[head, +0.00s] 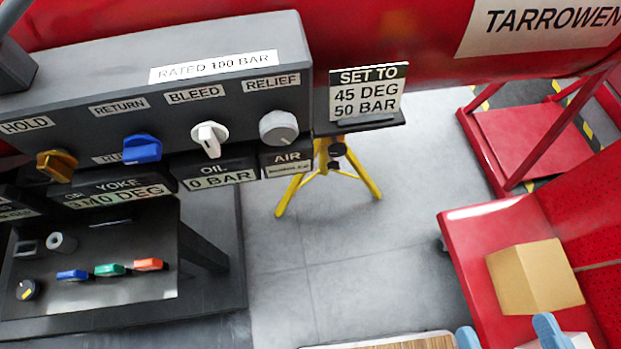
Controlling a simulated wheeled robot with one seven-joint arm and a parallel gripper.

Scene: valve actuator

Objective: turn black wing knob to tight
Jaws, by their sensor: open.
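A small black knob (337,150) sits at the top of a yellow tripod stand, under the shelf with the "SET TO 45 DEG 50 BAR" sign. Its wings and any tight marking are too small to make out. Another black knob (27,290), round with a yellow pointer mark, is on the lower left panel. I cannot tell for certain which is the wing knob. My gripper (509,336) shows only as two blue fingertips at the bottom right edge. They are spread apart, far from both knobs, in front of the red bench.
A grey valve panel carries an orange knob (57,166), a blue knob (142,149), a white knob (209,138) and a grey relief knob (279,128). A tan box (535,277) sits on the red bench (465,235). Grey floor (330,250) between panel and bench is clear.

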